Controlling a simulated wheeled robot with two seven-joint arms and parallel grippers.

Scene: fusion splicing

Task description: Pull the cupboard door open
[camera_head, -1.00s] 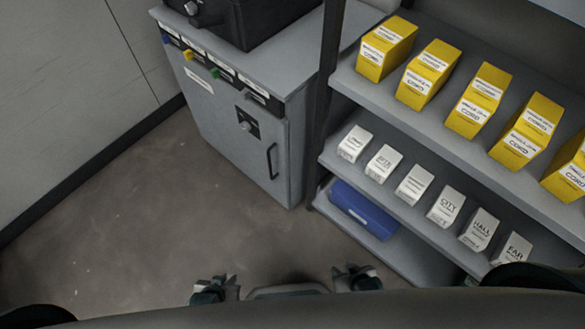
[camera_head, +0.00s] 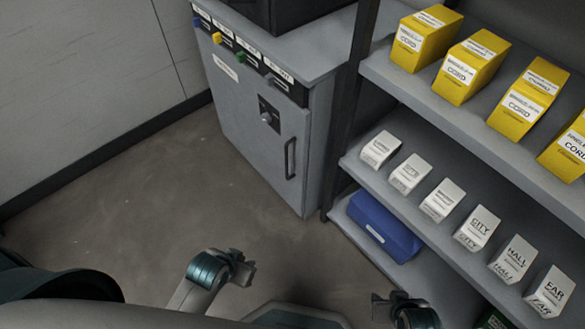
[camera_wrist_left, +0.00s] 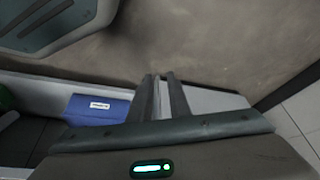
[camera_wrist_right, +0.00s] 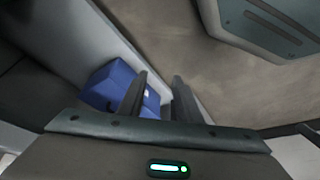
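The grey cupboard door (camera_head: 245,125) is closed flush in its cabinet, in the upper middle of the head view. It has a dark vertical handle (camera_head: 290,158) near its right edge and a round knob (camera_head: 266,117) on a black plate. My left gripper (camera_head: 240,265) is low in the head view, in front of the cupboard and well apart from the handle. In its wrist view the fingers (camera_wrist_left: 161,80) show a narrow empty gap. My right gripper (camera_head: 384,301) is lower right, near the shelf front. Its fingers (camera_wrist_right: 160,78) stand apart and empty.
Right of the cupboard is an open shelf (camera_head: 445,130) with yellow boxes (camera_head: 470,65) above, white boxes (camera_head: 442,200) below, and a blue box (camera_head: 385,225) at the bottom. A black case (camera_head: 285,12) stands on the cabinet. The floor (camera_head: 150,215) before the door is clear.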

